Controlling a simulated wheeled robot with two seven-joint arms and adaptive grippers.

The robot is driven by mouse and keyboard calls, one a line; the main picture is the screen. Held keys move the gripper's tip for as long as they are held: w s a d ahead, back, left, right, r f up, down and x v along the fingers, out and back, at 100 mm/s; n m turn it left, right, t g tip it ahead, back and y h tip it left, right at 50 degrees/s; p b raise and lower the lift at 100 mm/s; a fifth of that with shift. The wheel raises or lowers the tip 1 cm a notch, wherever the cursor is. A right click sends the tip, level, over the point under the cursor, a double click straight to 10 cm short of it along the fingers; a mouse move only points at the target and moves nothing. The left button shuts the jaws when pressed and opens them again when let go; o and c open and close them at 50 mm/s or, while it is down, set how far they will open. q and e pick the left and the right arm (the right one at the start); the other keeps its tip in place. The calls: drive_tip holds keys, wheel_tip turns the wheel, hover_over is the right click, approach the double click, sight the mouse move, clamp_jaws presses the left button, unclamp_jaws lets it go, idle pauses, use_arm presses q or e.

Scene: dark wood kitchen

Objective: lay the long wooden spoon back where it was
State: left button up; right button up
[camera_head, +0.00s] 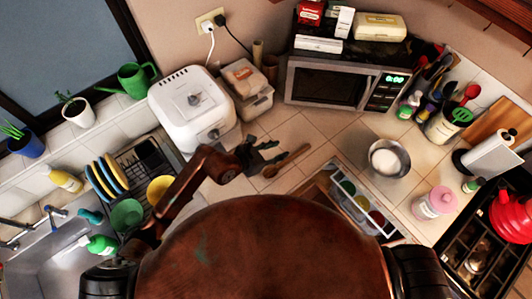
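The long wooden spoon (289,160) is on the tiled counter in front of the microwave in the head view. It runs from its wider end at lower left to its thin end at upper right. My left gripper (275,151) comes in from the left, with its dark fingers just left of the spoon. The fingers look spread apart, with nothing clearly between them. Whether a fingertip touches the spoon is too small to tell. My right gripper is not in view.
The microwave (335,82) and a white appliance (192,108) stand behind. An open drawer (345,212) holding colored bowls is to the right and nearer. A metal bowl (389,158) stands on the counter at right. A dish rack and sink are at left.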

use_arm(q)
drive_tip(key=v, duration=0.8)
drive_tip(key=shift+s+a+r+b, duration=0.2)
drive_tip(key=shift+s+a+b, duration=0.1)
drive_tip(key=shift+b, duration=0.15)
drive_tip(key=shift+w, duration=0.1)
drive_tip(key=shift+f, duration=0.1)
